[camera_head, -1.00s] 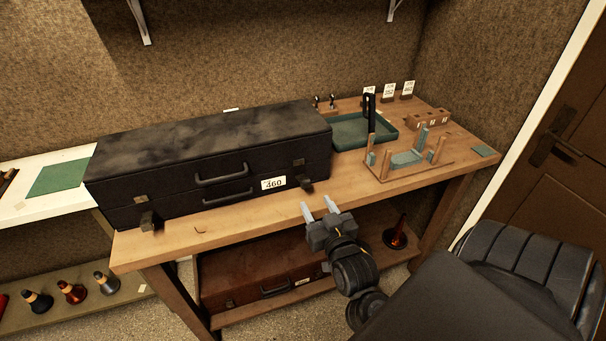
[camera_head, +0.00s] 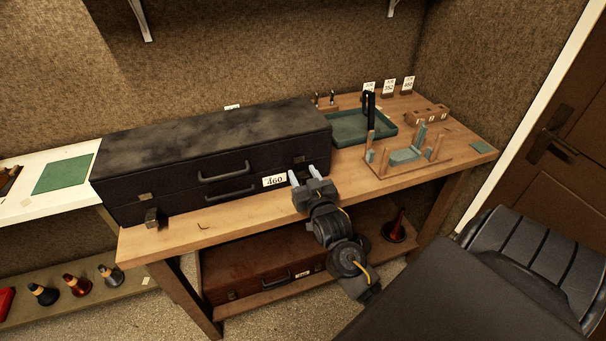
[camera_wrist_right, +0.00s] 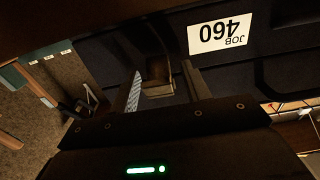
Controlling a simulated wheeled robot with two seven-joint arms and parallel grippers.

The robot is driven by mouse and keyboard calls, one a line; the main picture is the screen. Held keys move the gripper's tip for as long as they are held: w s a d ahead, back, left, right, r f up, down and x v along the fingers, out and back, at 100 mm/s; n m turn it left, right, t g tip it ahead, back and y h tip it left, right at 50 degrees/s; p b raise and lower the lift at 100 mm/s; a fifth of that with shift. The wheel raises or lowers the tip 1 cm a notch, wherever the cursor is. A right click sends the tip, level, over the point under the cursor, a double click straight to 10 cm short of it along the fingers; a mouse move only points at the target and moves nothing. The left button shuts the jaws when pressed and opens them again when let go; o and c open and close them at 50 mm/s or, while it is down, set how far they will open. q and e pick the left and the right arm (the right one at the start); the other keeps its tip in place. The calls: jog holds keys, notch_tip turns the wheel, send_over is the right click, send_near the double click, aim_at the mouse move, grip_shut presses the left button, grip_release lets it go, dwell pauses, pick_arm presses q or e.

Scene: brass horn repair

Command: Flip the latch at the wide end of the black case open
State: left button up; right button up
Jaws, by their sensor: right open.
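The long black case (camera_head: 215,165) lies on the wooden bench with two handles and a white "460" tag on its front. A latch (camera_head: 152,217) sticks out low on the front near its left end, below a small brass plate. The latch near the right end is hidden behind my right gripper (camera_head: 303,175) in the head view. In the right wrist view that brownish latch (camera_wrist_right: 158,76) shows between the two open fingers (camera_wrist_right: 162,88), close to the tag (camera_wrist_right: 218,34). I cannot tell whether the fingers touch it. My left gripper is not in view.
On the bench right of the case are a green tray (camera_head: 350,128) and a wooden stand (camera_head: 410,160) with green pads. A brown case (camera_head: 260,272) lies on the shelf below. The bench's front strip (camera_head: 235,213) is mostly clear.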

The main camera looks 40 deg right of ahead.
jog(key=c, duration=1)
jog(key=f+t+b, duration=0.1)
jog(key=t+b, duration=0.1)
jog(key=b, duration=0.2)
jog(key=shift+f+h, duration=0.1)
jog(key=shift+h, duration=0.3)
jog(key=shift+b, duration=0.4)
jog(key=shift+r, duration=0.25)
jog(key=o, duration=1)
